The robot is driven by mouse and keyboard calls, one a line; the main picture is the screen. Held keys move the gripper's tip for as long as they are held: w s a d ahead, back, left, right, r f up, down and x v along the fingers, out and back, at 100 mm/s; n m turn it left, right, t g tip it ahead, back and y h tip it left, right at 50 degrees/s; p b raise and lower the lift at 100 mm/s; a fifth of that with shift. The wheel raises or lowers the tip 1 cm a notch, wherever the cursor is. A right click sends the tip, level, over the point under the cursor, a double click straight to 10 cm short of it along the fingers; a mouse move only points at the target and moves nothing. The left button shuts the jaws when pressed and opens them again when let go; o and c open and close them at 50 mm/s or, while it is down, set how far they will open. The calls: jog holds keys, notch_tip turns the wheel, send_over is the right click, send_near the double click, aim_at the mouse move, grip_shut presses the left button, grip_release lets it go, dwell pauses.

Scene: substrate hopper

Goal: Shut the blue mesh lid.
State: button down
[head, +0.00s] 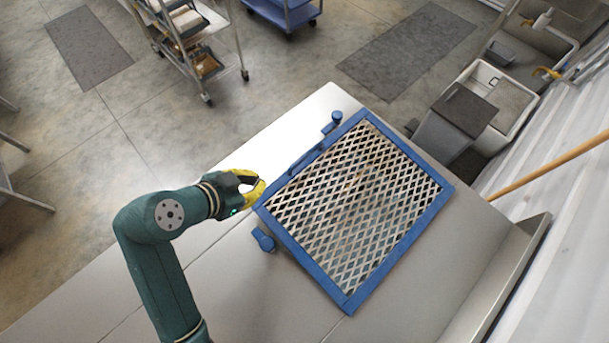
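The blue mesh lid (400,258) has a blue frame around a pale diamond mesh. It lies across the opening in the metal worktop, right of my gripper. It looks flat or nearly so; I cannot tell whether a small gap is left under its edges. Brownish material shows dimly through the mesh. My gripper (257,187), with yellow fingers, is beside the lid's left corner. Whether it touches the frame is unclear. I see nothing held in it, and the finger gap is too small to judge.
The metal worktop (240,285) is bare around the lid. A raised ledge (508,280) and a wooden pole (550,165) are at the right.

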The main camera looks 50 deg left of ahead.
jog(key=b, duration=0.2)
send_over(285, 175)
jog(key=s+d, duration=0.1)
jog(key=s, duration=0.1)
jog(key=f, duration=0.7)
jog(key=shift+s+d+f, duration=0.1)
jog(key=shift+s, duration=0.1)
notch_tip(285, 175, down, 3)
jog(key=shift+s+r, duration=0.1)
jog(key=shift+r, duration=0.1)
jog(key=shift+a+f, duration=0.25)
jog(key=shift+f, duration=0.3)
